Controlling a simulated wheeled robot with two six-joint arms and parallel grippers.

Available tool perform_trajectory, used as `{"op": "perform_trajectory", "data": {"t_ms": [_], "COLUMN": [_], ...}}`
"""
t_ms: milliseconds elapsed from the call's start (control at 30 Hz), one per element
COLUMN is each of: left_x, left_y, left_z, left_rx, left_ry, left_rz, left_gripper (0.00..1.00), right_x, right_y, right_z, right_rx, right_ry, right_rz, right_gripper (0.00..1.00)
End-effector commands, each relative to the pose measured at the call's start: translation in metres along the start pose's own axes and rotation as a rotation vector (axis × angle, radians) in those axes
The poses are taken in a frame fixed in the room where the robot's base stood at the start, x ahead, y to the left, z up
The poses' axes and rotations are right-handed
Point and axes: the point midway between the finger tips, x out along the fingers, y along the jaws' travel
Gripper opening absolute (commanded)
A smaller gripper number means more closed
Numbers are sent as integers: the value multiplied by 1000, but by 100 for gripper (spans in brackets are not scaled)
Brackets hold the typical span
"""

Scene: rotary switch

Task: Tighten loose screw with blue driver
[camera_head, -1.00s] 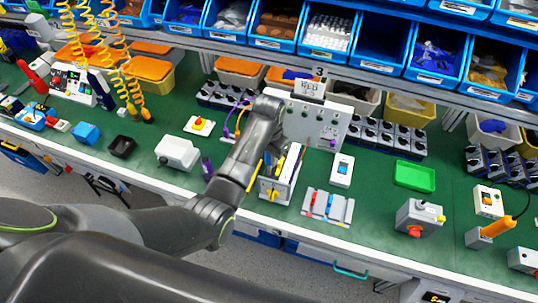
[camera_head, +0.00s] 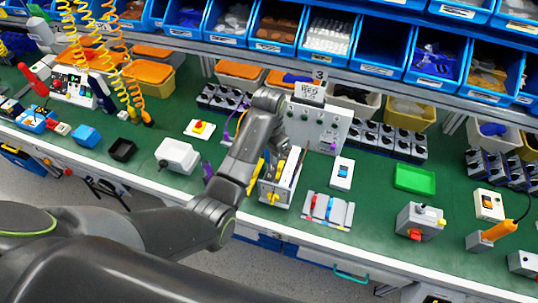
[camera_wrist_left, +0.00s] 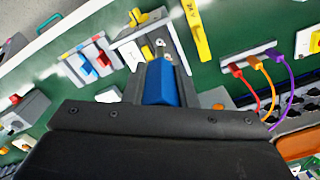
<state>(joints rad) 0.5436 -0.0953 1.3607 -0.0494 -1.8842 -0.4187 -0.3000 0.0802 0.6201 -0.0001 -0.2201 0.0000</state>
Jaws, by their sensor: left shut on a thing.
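My left gripper (camera_wrist_left: 160,92) is shut on the blue driver (camera_wrist_left: 160,84), whose blue handle sits between the dark fingers in the left wrist view. I cannot tell whether the driver's tip touches a screw. The driver is not clear in that view. My right gripper is not in view.
A plate with red and blue levers (camera_head: 328,210) and a white switch (camera_head: 342,173) lie right of the block. An upright panel (camera_head: 316,125) stands behind. A yellow strip (camera_wrist_left: 197,30) lies close by. A green tray (camera_head: 415,178) is farther right, with bare bench around it.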

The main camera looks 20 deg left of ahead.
Motion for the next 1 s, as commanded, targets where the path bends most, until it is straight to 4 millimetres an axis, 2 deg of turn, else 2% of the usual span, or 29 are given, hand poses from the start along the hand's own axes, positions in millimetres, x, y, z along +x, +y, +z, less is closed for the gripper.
{"op": "perform_trajectory", "data": {"t_ms": [533, 1000], "left_x": [-26, -25], "left_y": [0, 2], "left_z": [0, 1], "left_rx": [0, -11], "left_ry": [2, 0], "left_rz": [-1, 0], "left_gripper": [0, 0], "right_x": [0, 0], "right_y": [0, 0], "right_z": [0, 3], "right_rx": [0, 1], "right_ry": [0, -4], "right_rz": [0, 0], "right_gripper": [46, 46]}}
